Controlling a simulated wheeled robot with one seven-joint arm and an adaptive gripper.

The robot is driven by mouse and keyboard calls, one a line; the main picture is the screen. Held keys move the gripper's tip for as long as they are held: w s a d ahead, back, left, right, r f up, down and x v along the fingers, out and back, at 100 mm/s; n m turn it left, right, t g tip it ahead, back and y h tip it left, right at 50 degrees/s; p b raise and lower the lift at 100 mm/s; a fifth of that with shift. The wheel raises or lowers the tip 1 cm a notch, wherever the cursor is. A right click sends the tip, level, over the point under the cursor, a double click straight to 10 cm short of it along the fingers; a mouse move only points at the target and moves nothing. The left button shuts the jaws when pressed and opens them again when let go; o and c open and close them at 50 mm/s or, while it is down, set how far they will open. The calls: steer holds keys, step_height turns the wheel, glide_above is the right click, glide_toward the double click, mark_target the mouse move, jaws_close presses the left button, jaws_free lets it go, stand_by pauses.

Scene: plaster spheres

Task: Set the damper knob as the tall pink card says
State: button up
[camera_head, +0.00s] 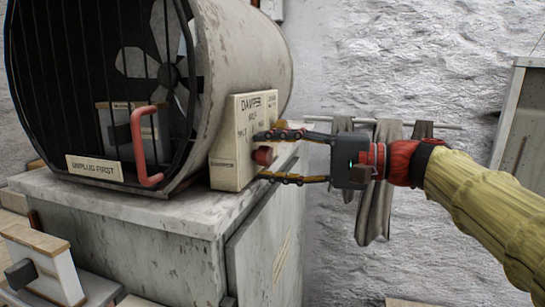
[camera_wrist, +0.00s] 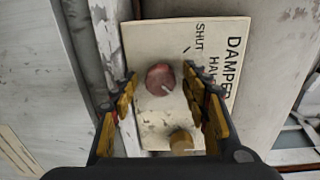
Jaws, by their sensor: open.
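The damper panel (camera_head: 231,172), a cream plate lettered "DAMPER", is fixed beside the big fan drum. Its round red knob (camera_head: 263,156) sticks out from its face. In the wrist view the panel (camera_wrist: 150,40) shows turned on its side, with "SHUT" and part of another word readable. There the red knob (camera_wrist: 160,79) lies between my fingertips, with a short mark near its edge. My gripper (camera_head: 260,156) is open, one finger above and one below the knob, with no clear contact. I cannot tell the knob's setting. No tall pink card shows in either view.
A brownish-yellow knob-like part (camera_wrist: 181,141) sits on the panel near my fingers. The fan drum (camera_head: 240,50) with a red handle (camera_head: 143,145) and an "UNPLUG FIRST" label (camera_head: 94,168) rests on a grey cabinet (camera_head: 130,205). Grey cloths (camera_head: 378,190) hang from a wall rail.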

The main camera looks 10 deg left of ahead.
steer(key=shift+d, duration=0.1)
steer(key=d, duration=1.1)
steer(key=shift+s+d+r, duration=0.2)
steer(key=shift+s+d, duration=0.2)
steer(key=shift+s, duration=0.05)
